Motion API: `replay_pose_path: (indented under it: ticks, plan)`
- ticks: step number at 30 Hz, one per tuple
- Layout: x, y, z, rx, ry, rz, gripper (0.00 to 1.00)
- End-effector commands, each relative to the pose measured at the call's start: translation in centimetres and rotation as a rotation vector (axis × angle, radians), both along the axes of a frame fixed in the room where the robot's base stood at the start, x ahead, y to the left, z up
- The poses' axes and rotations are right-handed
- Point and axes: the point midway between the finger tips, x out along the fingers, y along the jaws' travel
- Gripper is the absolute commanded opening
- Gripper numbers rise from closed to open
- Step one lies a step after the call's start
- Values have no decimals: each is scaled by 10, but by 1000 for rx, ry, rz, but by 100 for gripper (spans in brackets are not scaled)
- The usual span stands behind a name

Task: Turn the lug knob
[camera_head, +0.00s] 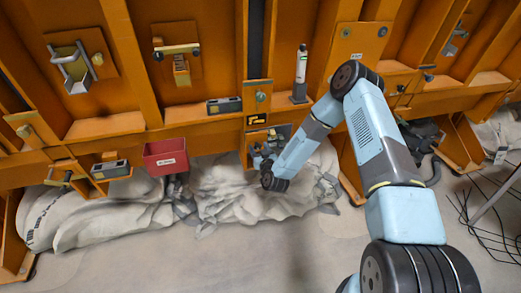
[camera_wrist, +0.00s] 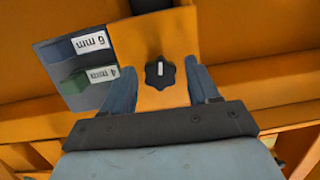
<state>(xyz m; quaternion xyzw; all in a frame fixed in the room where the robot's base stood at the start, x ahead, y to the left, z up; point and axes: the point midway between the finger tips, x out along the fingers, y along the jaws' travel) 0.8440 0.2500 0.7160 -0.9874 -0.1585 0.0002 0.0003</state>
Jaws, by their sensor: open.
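The lug knob (camera_wrist: 160,72) is black and lobed, with a white mark on its face, and is mounted on an orange plate (camera_wrist: 163,33) in the wrist view. My gripper (camera_wrist: 159,66) is open, with one blue-grey finger left of the knob and one right of it. Gaps show between the knob and both fingers; depth to the plate is hard to tell. In the head view my gripper (camera_head: 262,158) is low at the orange frame, and I cannot make out this knob there.
A grey-blue holder (camera_wrist: 59,53) with "6 mm" and "4 mm" labels sits close to the left finger in the wrist view. A red bin (camera_head: 166,157) hangs left of my gripper in the head view. Crumpled pale sacks (camera_head: 250,200) lie below; the floor in front is clear.

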Motion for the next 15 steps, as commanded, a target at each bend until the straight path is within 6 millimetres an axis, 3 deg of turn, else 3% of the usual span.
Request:
replay_pose_path:
  ticks: [9,15]
  plan:
    - [2,1,0,0,0,0,60]
    - [2,1,0,0,0,0,41]
